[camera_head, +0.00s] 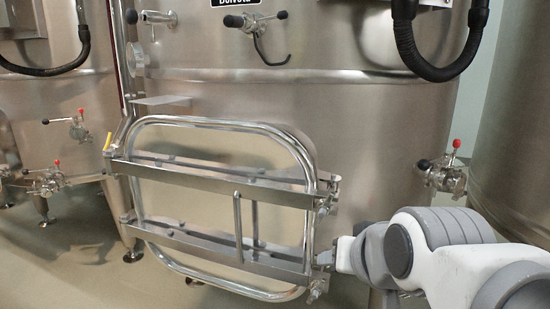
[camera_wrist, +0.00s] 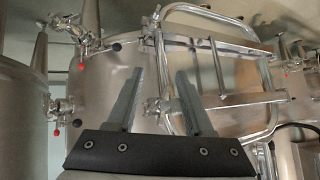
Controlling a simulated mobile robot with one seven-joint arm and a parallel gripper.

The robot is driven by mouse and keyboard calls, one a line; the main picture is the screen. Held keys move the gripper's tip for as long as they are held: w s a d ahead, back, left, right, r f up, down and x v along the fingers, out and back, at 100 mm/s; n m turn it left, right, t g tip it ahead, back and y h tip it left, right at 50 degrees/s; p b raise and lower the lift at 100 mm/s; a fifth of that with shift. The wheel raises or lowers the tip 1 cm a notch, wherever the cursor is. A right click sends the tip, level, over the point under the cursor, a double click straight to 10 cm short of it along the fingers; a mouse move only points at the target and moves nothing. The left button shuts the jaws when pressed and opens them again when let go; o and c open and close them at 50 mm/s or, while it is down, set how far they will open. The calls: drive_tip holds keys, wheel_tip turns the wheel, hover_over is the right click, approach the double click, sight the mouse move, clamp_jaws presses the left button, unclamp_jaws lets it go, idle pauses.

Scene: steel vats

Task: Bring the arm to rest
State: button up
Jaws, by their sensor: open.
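My arm reaches in from the lower right in the head view, white and grey, with my gripper (camera_head: 328,259) beside the lower right corner of a steel vat's hatch (camera_head: 222,262). In the wrist view my gripper's two grey fingers (camera_wrist: 160,75) point up the picture and stand apart with nothing held between them. A hatch fitting (camera_wrist: 153,106) shows in the gap between the fingers. I cannot tell whether a finger touches it. The hatch (camera_wrist: 206,85) has a rounded tubular frame and two flat crossbars joined by upright bars. I cannot tell whether it is fully closed.
The large vat (camera_head: 370,130) stands close behind the hatch. A valve with a red knob (camera_head: 445,172) sticks out just above my arm. Black hoses (camera_head: 440,72) hang at the top. Another vat (camera_head: 505,150) stands at the right. Open floor (camera_head: 80,270) lies at the lower left.

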drive_tip(key=s+d+f+n+g+h+p, duration=0.1)
drive_tip(key=s+d+f+g+p, duration=0.2)
drive_tip(key=s, duration=0.6)
wheel_tip(320, 180, up, 23)
drive_tip(key=p, duration=2.2)
drive_tip(key=shift+w+d+f+g, duration=0.2)
drive_tip(key=shift+w+d+g, duration=0.05)
drive_tip(key=shift+d+g, duration=0.2)
